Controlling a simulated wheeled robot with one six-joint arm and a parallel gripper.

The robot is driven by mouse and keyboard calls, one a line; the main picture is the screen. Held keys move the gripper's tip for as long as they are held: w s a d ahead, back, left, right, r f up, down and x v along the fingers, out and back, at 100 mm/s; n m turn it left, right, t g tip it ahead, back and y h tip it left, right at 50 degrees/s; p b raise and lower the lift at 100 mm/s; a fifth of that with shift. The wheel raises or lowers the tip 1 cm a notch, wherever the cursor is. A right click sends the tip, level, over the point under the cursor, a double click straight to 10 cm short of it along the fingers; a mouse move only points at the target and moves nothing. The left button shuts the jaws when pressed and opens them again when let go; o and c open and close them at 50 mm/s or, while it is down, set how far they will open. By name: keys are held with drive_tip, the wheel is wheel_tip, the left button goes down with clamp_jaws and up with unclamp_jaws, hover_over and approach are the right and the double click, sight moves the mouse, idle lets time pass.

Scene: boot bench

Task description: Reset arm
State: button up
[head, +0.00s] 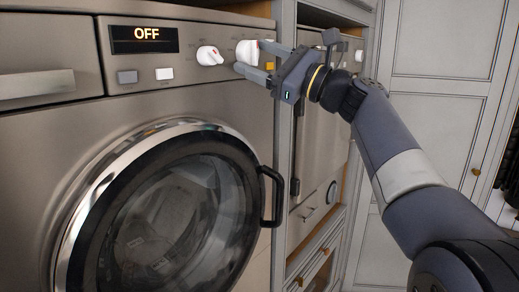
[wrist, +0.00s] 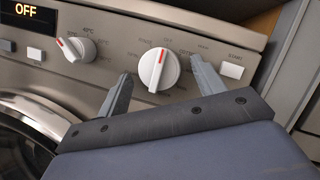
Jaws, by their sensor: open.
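My gripper (head: 256,60) is at the washing machine's control panel, at the right end. Its two fingers are apart. In the wrist view my gripper (wrist: 158,88) has one finger on each side of the larger white knob (wrist: 159,70), which has a red mark; I cannot tell whether they touch it. The knob also shows in the head view (head: 246,52), partly hidden by a finger. A second white knob (head: 209,55) is to its left. The washing machine (head: 225,105) display (head: 144,39) reads OFF.
The round glass door (head: 165,225) is shut, with a black handle (head: 272,197) sticking out below my gripper. A second appliance (head: 322,135) stands in the cabinet to the right. Pale cabinet doors (head: 430,65) are behind my arm. A white button (wrist: 231,71) is right of the knob.

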drive_tip(key=m+t, duration=0.1)
drive_tip(key=m, duration=0.2)
drive_tip(key=m+t+h, duration=0.1)
drive_tip(key=m, duration=0.1)
drive_tip(key=m+t, duration=0.2)
drive_tip(key=m, duration=0.1)
drive_tip(key=shift+s+a+m+h+p, duration=0.2)
drive_tip(key=shift+s+m+h+p, duration=0.1)
drive_tip(key=shift+s+p, duration=0.1)
drive_tip(key=b+v, duration=0.2)
drive_tip(key=v, duration=0.4)
drive_tip(key=shift+d, duration=0.25)
drive_tip(key=shift+s+f, duration=0.1)
drive_tip(key=shift+f, duration=0.05)
